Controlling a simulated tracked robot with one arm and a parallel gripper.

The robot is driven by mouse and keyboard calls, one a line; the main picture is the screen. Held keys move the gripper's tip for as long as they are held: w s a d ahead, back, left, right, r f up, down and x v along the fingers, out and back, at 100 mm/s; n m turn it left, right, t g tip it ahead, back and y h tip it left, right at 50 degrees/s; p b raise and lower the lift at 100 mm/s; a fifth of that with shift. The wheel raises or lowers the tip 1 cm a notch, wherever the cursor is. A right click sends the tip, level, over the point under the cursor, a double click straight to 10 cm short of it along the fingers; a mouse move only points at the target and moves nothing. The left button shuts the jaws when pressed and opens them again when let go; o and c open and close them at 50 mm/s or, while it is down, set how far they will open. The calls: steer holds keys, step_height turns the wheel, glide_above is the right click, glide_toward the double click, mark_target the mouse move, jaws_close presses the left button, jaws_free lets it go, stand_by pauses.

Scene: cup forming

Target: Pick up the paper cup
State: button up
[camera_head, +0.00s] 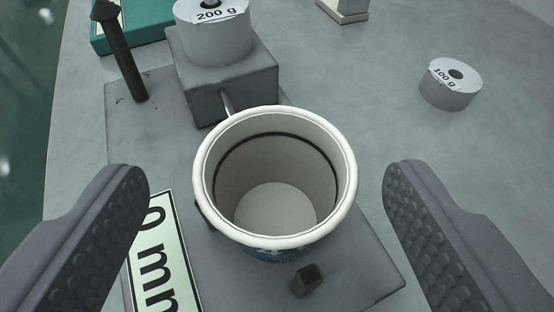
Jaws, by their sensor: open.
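The paper cup (275,185) stands upright on a grey plate, with its white rolled rim and empty inside facing me. A bit of its blue printed outer wall shows below the rim. My gripper (268,185) is open, with one dark textured finger to the left of the cup and the other to the right. In the picture there is a gap between each finger and the cup, and neither finger touches it. The lower part of the cup is mostly hidden by its rim.
Behind the cup, a grey block (222,80) carries a 200 g weight (212,30). A dark post (124,55) stands at the left. A label (160,255) and small dark peg (304,281) are near the cup. A 100 g weight (450,86) sits right; the table there is mostly clear.

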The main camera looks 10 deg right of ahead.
mark_target(275, 135)
steer(key=shift+b+x, duration=0.8)
steer(key=shift+x, duration=1.9)
steer(key=shift+s+d, duration=0.1)
steer(key=shift+d, duration=0.1)
steer(key=c, duration=1)
